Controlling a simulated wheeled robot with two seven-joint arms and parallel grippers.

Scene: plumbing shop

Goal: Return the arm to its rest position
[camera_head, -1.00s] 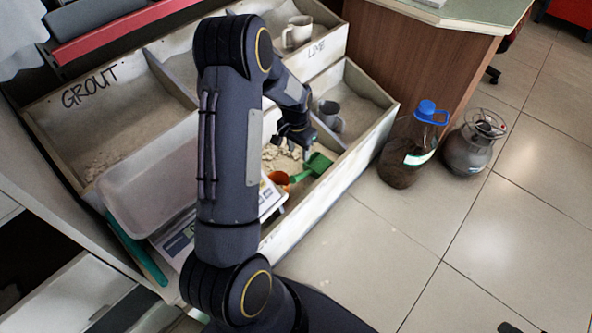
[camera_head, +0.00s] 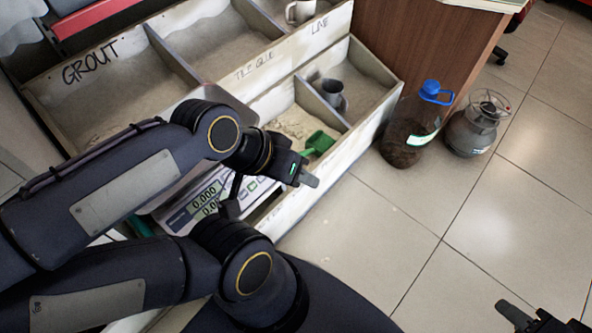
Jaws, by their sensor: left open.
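My left arm comes in from the left and folds over the front of the bin unit. Its gripper (camera_head: 303,173) is open and appears empty, near the front right of the bins, close to a green scoop (camera_head: 319,143). My right gripper (camera_head: 517,316) shows only in part at the bottom right corner, over the floor. Its jaws are too little in view to judge.
The bin unit (camera_head: 366,131) has compartments marked GROUT and LIME, with a dark cup (camera_head: 333,91) and a white mug (camera_head: 300,11). A scale (camera_head: 207,199) reads 0.000, partly hidden by my arm. A blue-capped bottle (camera_head: 408,130) and a gas canister (camera_head: 470,135) stand on the floor.

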